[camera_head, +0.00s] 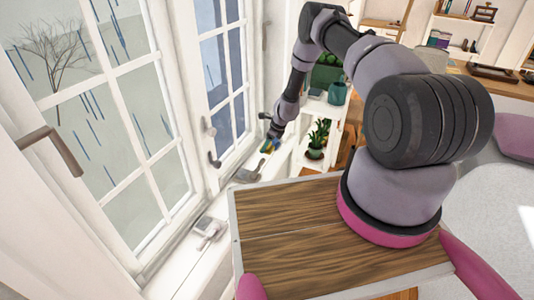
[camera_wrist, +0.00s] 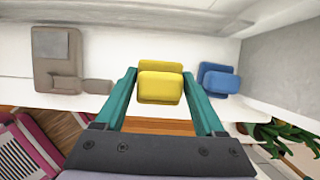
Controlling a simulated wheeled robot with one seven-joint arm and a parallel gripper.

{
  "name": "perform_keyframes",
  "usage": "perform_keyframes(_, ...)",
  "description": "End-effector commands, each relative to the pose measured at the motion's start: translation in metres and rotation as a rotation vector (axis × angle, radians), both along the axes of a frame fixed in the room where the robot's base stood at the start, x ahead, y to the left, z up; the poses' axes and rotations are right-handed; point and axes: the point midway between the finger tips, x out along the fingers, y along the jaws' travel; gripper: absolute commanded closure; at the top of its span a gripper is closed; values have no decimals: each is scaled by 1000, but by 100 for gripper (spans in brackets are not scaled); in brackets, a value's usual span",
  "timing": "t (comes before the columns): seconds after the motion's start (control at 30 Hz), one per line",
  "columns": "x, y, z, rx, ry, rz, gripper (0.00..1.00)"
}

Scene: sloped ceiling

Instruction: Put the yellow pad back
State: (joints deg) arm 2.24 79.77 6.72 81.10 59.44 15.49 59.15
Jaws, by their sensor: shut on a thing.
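The yellow pad (camera_wrist: 160,88) sits between the two teal fingers of my gripper (camera_wrist: 165,90) in the wrist view, and the fingers are shut on it. It looks like a stack of two rounded blocks, the front one overlapping the back one. In the head view my gripper (camera_head: 267,144) is small and far off, low over the white sill by the window. I cannot tell whether the pad touches the sill.
A blue pad (camera_wrist: 219,79) lies close to the right finger. A grey-brown item (camera_wrist: 57,60) lies on the white surface to the left. Plants (camera_head: 317,138) stand right of the sill. Another small grey item (camera_head: 208,228) lies nearer along the sill.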

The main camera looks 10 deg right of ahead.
Motion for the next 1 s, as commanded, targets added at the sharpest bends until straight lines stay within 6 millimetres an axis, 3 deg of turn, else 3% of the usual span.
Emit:
perform_keyframes(0.3, -1, 0, -40, 0, 2, 2, 81)
perform_keyframes(0.67, 0, 0, -44, 0, 0, 2, 81)
perform_keyframes(0.7, 0, 0, -43, 0, -1, 2, 14)
perform_keyframes(0.73, 0, 0, -43, 0, -1, 2, 2)
perform_keyframes(1.0, 0, 0, -42, 0, 0, 2, 0)
